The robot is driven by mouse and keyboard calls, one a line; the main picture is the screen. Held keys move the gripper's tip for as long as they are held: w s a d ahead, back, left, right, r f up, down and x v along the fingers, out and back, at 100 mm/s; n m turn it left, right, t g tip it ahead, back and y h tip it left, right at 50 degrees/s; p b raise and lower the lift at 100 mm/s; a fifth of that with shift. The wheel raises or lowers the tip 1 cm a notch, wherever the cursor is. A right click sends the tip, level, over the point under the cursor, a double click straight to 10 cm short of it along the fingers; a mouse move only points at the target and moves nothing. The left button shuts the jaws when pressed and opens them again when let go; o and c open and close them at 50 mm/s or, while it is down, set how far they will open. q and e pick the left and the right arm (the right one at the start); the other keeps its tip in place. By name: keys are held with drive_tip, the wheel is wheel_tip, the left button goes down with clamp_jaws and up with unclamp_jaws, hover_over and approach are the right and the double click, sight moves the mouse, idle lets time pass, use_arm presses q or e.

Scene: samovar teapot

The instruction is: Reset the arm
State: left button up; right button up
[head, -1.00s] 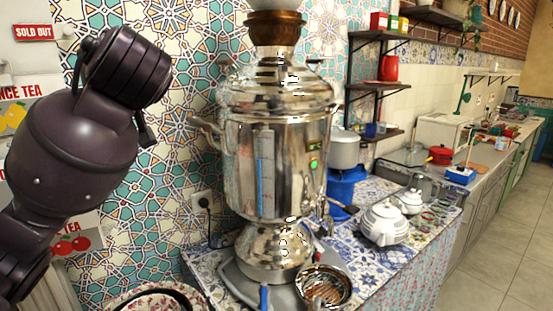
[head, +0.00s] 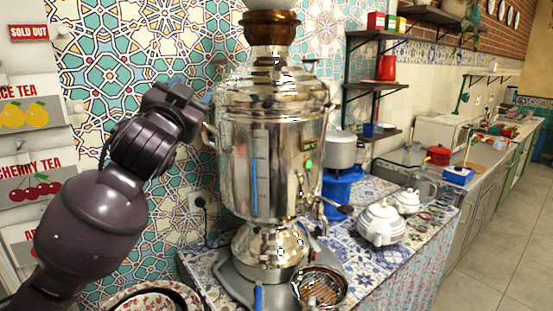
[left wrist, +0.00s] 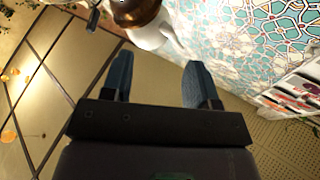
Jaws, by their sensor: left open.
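My left arm (head: 125,185) comes in from the lower left in the head view, its wrist raised just left of the samovar. Its fingers cannot be made out there. In the left wrist view my left gripper (left wrist: 158,80) is open, with two dark fingers apart and nothing between them. The silver samovar (head: 270,165) stands upright on the tiled counter; its brown top piece (head: 269,28) carries a white item cut off by the frame. A brown and white piece (left wrist: 148,25) shows beyond the fingers in the wrist view. My right gripper is not in view.
A white teapot (head: 381,224) and a smaller one (head: 407,201) stand right of the samovar. A round strainer-like bowl (head: 320,287) sits in front of it. A patterned bowl (head: 150,299) is at the bottom left. The tiled wall and posters (head: 35,185) are behind my arm.

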use_arm(q)
drive_tip(key=s+a+f+n+g+h, duration=0.1)
drive_tip(key=s+a+f+g, duration=0.15)
drive_tip(key=f, duration=1.55)
drive_tip(key=s+a+f+n+g, duration=0.1)
drive_tip(key=s+a+f, duration=0.2)
drive_tip(key=f, duration=1.4)
drive_tip(key=s+a+f+n+g+y, duration=0.2)
drive_tip(key=s+a+f+g, duration=0.1)
drive_tip(key=s+f, duration=1)
drive_tip(key=s+a+f+n+g+y, duration=0.1)
drive_tip(key=s+a+f+n+g, duration=0.1)
drive_tip(key=s+f, duration=1)
drive_tip(key=shift+s+a+f+n+g+y, duration=0.4)
drive_tip(key=shift+a+f+g, duration=0.1)
drive_tip(key=shift+f+g, duration=0.2)
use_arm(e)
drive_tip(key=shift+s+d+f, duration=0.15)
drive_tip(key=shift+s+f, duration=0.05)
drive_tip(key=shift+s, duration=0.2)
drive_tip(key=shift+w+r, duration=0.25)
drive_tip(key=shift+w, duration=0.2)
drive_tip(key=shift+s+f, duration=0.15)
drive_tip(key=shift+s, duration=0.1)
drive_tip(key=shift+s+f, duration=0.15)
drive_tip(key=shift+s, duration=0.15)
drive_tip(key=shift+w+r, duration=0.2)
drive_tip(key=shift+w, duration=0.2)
